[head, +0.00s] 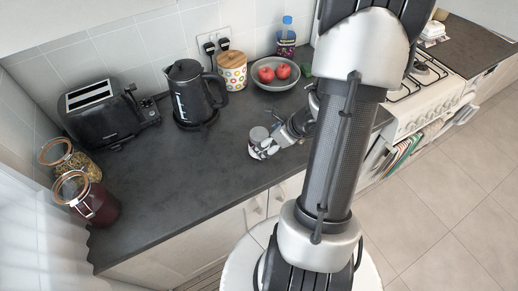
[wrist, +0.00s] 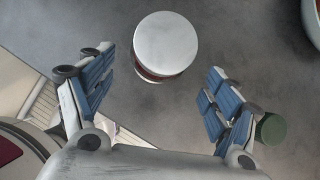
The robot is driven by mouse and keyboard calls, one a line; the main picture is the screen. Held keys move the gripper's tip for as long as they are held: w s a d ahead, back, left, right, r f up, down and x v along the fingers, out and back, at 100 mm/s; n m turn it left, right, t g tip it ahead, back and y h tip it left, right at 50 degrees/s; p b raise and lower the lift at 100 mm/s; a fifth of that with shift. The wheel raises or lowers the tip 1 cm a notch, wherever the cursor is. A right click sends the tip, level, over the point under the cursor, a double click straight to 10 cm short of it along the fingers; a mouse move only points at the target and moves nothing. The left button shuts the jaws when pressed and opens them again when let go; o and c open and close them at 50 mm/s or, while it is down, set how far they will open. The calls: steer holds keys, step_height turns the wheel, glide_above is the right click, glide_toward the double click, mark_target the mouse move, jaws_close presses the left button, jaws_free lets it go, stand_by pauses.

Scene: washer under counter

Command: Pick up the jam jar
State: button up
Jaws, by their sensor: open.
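The jam jar (head: 258,137), with a pale round lid and a dark red side, stands upright on the dark counter. The wrist view shows its lid (wrist: 166,43) from above, with a strip of red below the rim. My gripper (head: 266,149) is low over the counter right by the jar. In the wrist view my gripper (wrist: 158,66) is open, its blue-padded fingers spread to the left and right of the jar's near side. I see a gap between each finger and the jar. The jar's lower part is mostly hidden.
A kettle (head: 193,95), a toaster (head: 103,114), a dotted canister (head: 232,73) and a bowl of red fruit (head: 274,84) stand behind. Two clip-top jars are at the left end. A green round thing (wrist: 270,129) is beside the right finger. Counter left of the jar is clear.

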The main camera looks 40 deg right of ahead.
steer(key=b+x, duration=0.2)
steer(key=x, duration=0.5)
steer(key=shift+a+b, duration=0.1)
steer(key=shift+b, duration=0.2)
steer(key=shift+r, duration=0.1)
steer(key=shift+c, duration=0.4)
steer(key=c, duration=1.5)
